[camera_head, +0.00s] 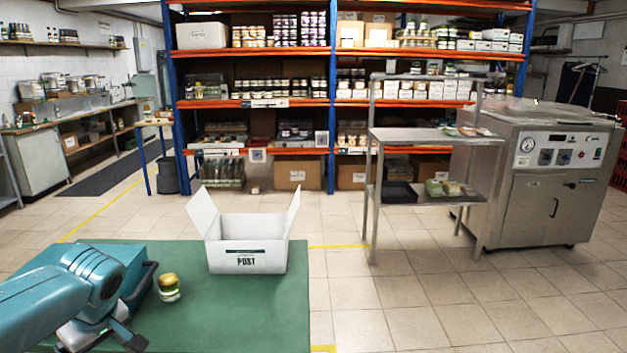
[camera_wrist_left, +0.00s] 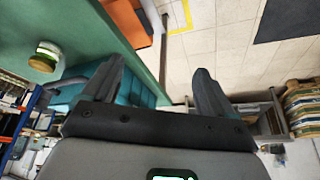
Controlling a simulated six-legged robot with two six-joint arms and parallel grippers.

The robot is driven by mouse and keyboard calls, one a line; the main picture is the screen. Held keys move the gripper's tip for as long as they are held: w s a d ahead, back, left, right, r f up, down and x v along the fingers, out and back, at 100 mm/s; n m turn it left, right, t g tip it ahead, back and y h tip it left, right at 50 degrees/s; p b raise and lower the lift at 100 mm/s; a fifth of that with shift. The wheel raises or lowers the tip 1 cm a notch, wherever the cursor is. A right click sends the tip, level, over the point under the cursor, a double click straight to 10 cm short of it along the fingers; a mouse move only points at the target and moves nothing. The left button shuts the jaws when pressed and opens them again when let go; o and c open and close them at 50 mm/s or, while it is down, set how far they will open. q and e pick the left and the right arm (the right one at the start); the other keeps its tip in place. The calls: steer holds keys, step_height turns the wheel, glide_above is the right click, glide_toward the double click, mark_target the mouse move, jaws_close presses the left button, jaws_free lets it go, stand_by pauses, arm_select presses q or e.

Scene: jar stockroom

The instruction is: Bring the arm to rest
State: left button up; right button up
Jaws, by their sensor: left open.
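My left arm comes in from the left over the green table. Its left gripper (camera_wrist_left: 158,78) is open, with two dark fingers spread apart and nothing between them in the wrist view. In the head view its dark fingers show low, near the table's front left. A small glass jar with a gold lid (camera_head: 168,288) stands upright on the green table, to the right of the gripper and apart from it. The jar also shows at the upper left of the wrist view (camera_wrist_left: 45,57). My right gripper is in neither view.
An open white box (camera_head: 247,255) stands at the back of the green table (camera_head: 235,318); the table's front right is clear. A metal rack (camera_head: 430,140), steel machine and stocked shelves stand beyond.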

arm_select(q)
steer(key=s+d+f+m+h, duration=0.1)
steer(key=d+f+m+h, duration=0.25)
steer(key=d+f, duration=0.65)
steer(key=d+f+m+h, duration=0.2)
steer(key=d+f+m, duration=0.35)
steer(key=f, duration=0.75)
steer(key=s+d+f+m+g+h, duration=0.1)
steer(key=s+d+f+h, duration=0.1)
steer(key=s+d+f, duration=0.6)
steer(key=s+d+f+m+h, duration=0.1)
steer(key=s+d+f, duration=0.5)
steer(key=s, duration=0.4)
step_height(320, 180, up, 14)
steer(key=p, duration=1.4)
